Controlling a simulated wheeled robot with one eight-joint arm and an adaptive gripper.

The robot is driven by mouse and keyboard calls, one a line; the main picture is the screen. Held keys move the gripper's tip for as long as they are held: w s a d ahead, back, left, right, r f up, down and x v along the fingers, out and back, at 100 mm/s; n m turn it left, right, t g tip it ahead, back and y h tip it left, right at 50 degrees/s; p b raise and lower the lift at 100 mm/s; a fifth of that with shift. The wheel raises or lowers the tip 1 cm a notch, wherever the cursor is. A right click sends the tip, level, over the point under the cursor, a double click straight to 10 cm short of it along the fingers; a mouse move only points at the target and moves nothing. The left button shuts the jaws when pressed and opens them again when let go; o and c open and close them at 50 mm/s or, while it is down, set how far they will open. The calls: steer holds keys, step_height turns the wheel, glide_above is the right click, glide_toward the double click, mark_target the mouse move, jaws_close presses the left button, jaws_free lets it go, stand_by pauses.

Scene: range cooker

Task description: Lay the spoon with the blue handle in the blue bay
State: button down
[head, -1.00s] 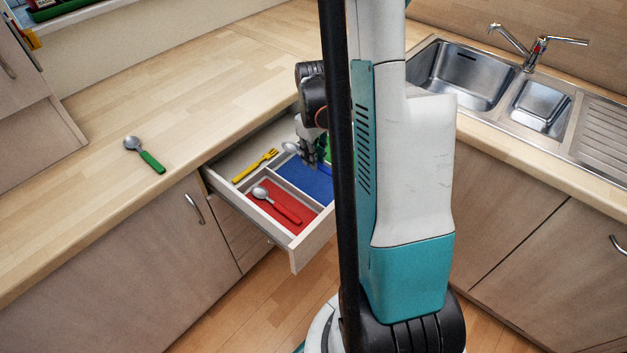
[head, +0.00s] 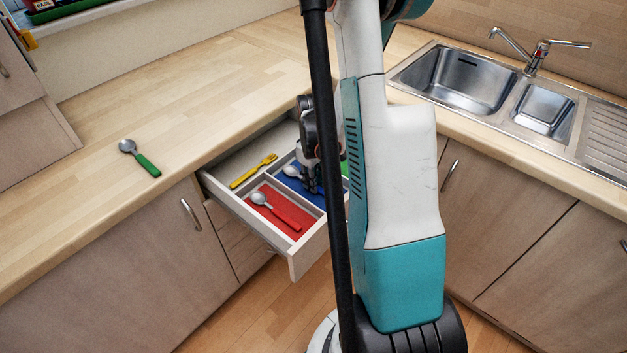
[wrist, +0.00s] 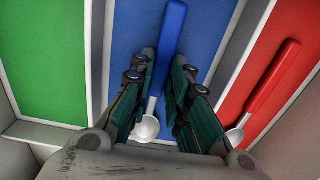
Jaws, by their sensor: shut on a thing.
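The spoon with the blue handle shows in the wrist view (wrist: 172,30), its silver bowl toward the gripper's palm. My gripper (wrist: 164,64) is shut on it, one finger on each side. The spoon lies lengthwise over the blue bay (wrist: 209,28), within its two dividers; whether it touches the floor I cannot tell. In the head view my gripper (head: 311,188) is low inside the open drawer, at the blue bay (head: 290,183). The spoon's bowl (head: 291,171) shows left of the fingers, and its handle is mostly hidden.
A red-handled spoon (head: 283,217) lies in the red bay (head: 262,209) beside the blue one. The green bay (wrist: 45,50) lies on the other side. A yellow fork (head: 254,171) is in the drawer's grey section. A green-handled spoon (head: 148,165) lies on the counter (head: 90,205).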

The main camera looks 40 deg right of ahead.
steer(key=c, duration=1.5)
jaws_free()
steer(key=shift+f, duration=0.15)
steer(key=shift+c, duration=0.2)
step_height(320, 180, up, 12)
steer(key=p, duration=0.5)
steer(key=shift+r, duration=0.2)
steer(key=shift+w, duration=0.1)
